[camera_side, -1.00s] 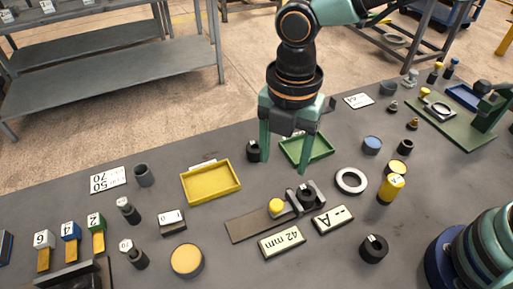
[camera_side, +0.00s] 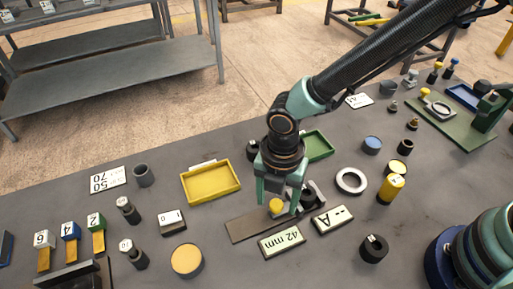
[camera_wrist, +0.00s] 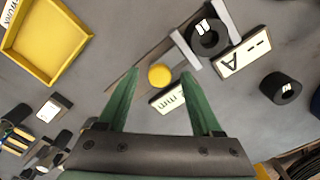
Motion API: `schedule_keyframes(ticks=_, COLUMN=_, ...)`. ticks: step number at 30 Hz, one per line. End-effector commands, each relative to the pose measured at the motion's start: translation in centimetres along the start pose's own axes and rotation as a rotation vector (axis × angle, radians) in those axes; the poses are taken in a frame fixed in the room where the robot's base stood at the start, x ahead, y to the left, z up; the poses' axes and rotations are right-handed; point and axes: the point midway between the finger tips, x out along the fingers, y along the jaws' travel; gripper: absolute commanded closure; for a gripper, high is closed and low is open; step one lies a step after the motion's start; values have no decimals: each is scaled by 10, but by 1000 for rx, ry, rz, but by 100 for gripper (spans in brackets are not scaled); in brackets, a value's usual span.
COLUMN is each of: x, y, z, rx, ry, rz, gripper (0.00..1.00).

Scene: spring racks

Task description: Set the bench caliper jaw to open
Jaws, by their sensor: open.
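The bench caliper is a flat brown-grey bar (camera_side: 247,228) with metal jaws (camera_side: 318,192) at its right end. A yellow knob (camera_side: 276,205) sits on its sliding part; it also shows in the wrist view (camera_wrist: 160,75). A black ring-shaped part (camera_wrist: 207,36) stands between the two metal jaws. My gripper (camera_side: 277,208) is open and low over the caliper, with its fingers on either side of the knob in the side view. In the wrist view my gripper (camera_wrist: 158,80) shows the knob between and beyond its green fingertips. Contact with the knob cannot be told.
A "42 mm" plate (camera_side: 282,243) and an "A" plate (camera_side: 333,219) lie in front of the caliper. A yellow tray (camera_side: 211,199) is to the left and a green tray (camera_side: 319,145) behind. A white ring (camera_side: 351,181) and a black cylinder (camera_side: 374,248) lie to the right.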

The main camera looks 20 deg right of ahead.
Motion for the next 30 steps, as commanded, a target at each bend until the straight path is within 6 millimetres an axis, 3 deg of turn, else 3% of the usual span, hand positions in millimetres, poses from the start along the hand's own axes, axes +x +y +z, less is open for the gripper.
schedule_keyframes(ticks=8, x=1, y=0, z=0, rx=0, ry=0, rz=1, gripper=33)
schedule_keyframes(ticks=13, x=1, y=0, z=0, rx=0, ry=0, rz=1, gripper=95)
schedule_keyframes(ticks=14, x=1, y=0, z=0, rx=0, ry=0, rz=1, gripper=100)
schedule_keyframes(ticks=30, x=1, y=0, z=0, rx=0, ry=0, rz=0, gripper=100)
